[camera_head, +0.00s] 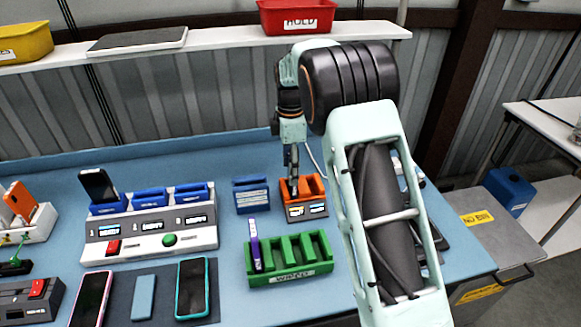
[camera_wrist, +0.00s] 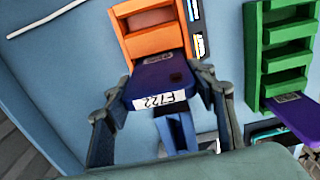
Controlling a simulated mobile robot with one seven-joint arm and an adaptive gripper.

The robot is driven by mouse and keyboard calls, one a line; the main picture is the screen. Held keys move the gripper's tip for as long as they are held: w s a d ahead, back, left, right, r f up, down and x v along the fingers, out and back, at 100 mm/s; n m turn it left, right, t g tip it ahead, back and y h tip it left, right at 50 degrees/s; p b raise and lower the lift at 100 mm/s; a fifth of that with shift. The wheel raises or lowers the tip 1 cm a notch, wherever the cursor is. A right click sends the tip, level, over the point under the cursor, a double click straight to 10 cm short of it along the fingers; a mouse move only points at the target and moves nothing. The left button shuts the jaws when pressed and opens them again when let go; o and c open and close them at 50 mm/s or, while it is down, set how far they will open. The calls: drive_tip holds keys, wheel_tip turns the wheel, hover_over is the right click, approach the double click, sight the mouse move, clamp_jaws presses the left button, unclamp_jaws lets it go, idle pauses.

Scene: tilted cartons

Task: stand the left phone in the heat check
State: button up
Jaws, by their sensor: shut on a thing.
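My gripper (camera_head: 293,186) points down at the left part of the orange two-display unit (camera_head: 317,191), which I take for the heat check. In the wrist view my gripper (camera_wrist: 164,84) is shut on a purple phone (camera_wrist: 160,80) with a white label reading E722. The phone's far end reaches the slot of the orange unit (camera_wrist: 152,46); I cannot tell how deep it sits. In the head view my fingers mostly hide this phone. Another purple phone (camera_head: 255,246) stands in the left slot of the green rack (camera_head: 290,277), and it also shows in the wrist view (camera_wrist: 290,115).
A blue holder (camera_head: 251,195) stands just left of the orange unit. A white charging station (camera_head: 150,240) with a dark phone (camera_head: 98,186) is further left. Several phones lie on a dark mat (camera_head: 120,310) at the front. A shelf with a red bin (camera_head: 297,17) runs behind.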

drive_tip(key=shift+f, duration=0.3)
idle(0.5)
idle(0.4)
drive_tip(key=o, duration=1.2)
drive_tip(key=shift+c, duration=0.2)
drive_tip(key=shift+r, duration=0.1)
wheel_tip(320, 180, up, 12)
drive_tip(key=shift+f, duration=0.1)
